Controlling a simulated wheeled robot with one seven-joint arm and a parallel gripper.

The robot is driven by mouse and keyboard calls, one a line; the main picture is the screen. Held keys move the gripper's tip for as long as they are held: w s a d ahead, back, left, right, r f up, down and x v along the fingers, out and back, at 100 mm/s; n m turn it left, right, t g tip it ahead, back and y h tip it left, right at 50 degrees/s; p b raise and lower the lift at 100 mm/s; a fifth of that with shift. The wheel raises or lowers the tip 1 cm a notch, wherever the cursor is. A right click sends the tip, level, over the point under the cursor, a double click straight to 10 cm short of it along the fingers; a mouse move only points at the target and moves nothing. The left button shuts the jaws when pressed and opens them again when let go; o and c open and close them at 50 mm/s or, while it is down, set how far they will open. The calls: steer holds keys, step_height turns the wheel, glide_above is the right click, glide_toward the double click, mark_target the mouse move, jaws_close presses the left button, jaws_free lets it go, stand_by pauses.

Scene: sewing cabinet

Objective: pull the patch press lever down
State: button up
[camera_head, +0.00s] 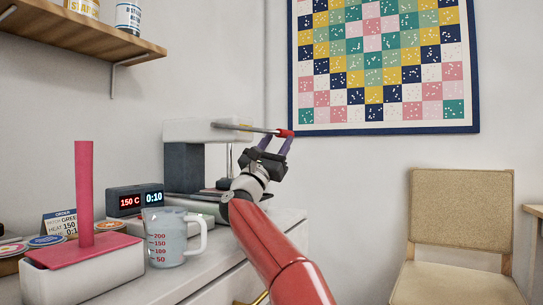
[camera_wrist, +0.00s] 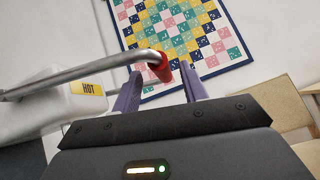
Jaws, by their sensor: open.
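The patch press (camera_head: 184,167) stands on the cabinet top, with a dark column and a white upper head (camera_head: 190,130). Its metal lever (camera_head: 255,129) reaches out to the right, close to level, and ends in a red grip (camera_head: 285,133). My gripper (camera_head: 277,140) is at the lever's end with its purple fingers pointing up. In the wrist view the red grip (camera_wrist: 160,67) shows between the two open fingers of my gripper (camera_wrist: 160,76). I cannot tell whether a finger touches it.
A yellow HOT label (camera_wrist: 88,88) is on the press head. A measuring cup (camera_head: 168,240), a display box (camera_head: 135,199) and a white box (camera_head: 85,280) with a pink upright stand on the cabinet top (camera_head: 215,245). A chair (camera_head: 460,220) stands at right.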

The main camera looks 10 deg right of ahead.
steer(key=shift+v, duration=1.85)
steer(key=shift+s, duration=0.15)
